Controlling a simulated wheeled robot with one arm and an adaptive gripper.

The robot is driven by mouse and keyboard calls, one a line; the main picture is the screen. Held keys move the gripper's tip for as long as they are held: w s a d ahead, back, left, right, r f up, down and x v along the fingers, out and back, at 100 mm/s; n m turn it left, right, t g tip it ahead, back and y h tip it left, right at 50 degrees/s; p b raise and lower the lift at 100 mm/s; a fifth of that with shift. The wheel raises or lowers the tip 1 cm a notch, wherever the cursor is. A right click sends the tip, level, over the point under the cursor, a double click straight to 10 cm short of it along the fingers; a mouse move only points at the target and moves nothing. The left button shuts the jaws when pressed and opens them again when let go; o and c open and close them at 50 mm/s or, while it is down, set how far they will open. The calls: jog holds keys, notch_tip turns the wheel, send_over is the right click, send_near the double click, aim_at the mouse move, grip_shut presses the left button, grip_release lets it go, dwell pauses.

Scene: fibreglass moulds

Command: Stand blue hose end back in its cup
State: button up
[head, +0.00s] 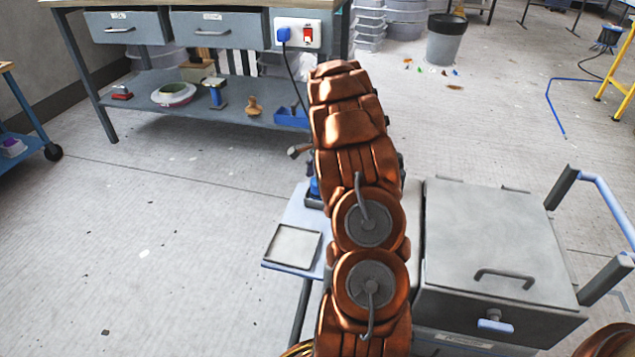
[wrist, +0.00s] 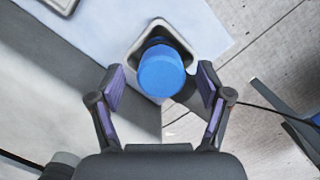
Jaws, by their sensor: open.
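A blue hose end (wrist: 160,75) shows in the wrist view as a short cylinder seen from above. It rises from a square cup (wrist: 193,50) with a pale rim and leans over the rim's near side in the picture. Its lower end is hidden, so I cannot tell how it sits in the cup. My gripper (wrist: 158,82) is open, one finger on each side of the hose end, with a gap on both sides. In the head view a bit of blue (head: 315,187) shows beside my arm, above a dark cup edge (head: 313,202); my arm hides the rest.
The cup is on a pale blue shelf (head: 275,258) that also carries a shallow tray (head: 293,246). A grey lidded box (head: 490,240) with a handle stands to the right. A workbench (head: 180,115) is at the back left. Floor at the left is mostly clear.

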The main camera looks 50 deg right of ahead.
notch_tip(320, 180, up, 10)
jog(key=d+p, duration=0.1)
jog(key=p, duration=0.2)
jog(key=shift+s+d+r, duration=0.25)
jog(key=s+a+r+n+g, duration=0.1)
jog(key=s+a+r+n, duration=0.15)
jog(key=a, duration=0.65)
jog(key=s+a+r+n, duration=0.2)
jog(key=s+a+n, duration=0.15)
jog(key=a, duration=0.55)
jog(key=s+a+r+n+g, duration=0.1)
jog(key=s+a+r+n, duration=0.2)
jog(key=a, duration=0.7)
jog(key=s+a+f+n+g, duration=0.1)
jog(key=s+a+n, duration=0.5)
jog(key=s, duration=0.4)
jog(key=s+a+f+n+g+h, duration=0.1)
jog(key=s+a+n, duration=0.5)
jog(key=s, duration=0.5)
jog(key=shift+a+n, duration=0.4)
jog(key=shift+a, duration=0.7)
jog(key=shift+r, duration=0.15)
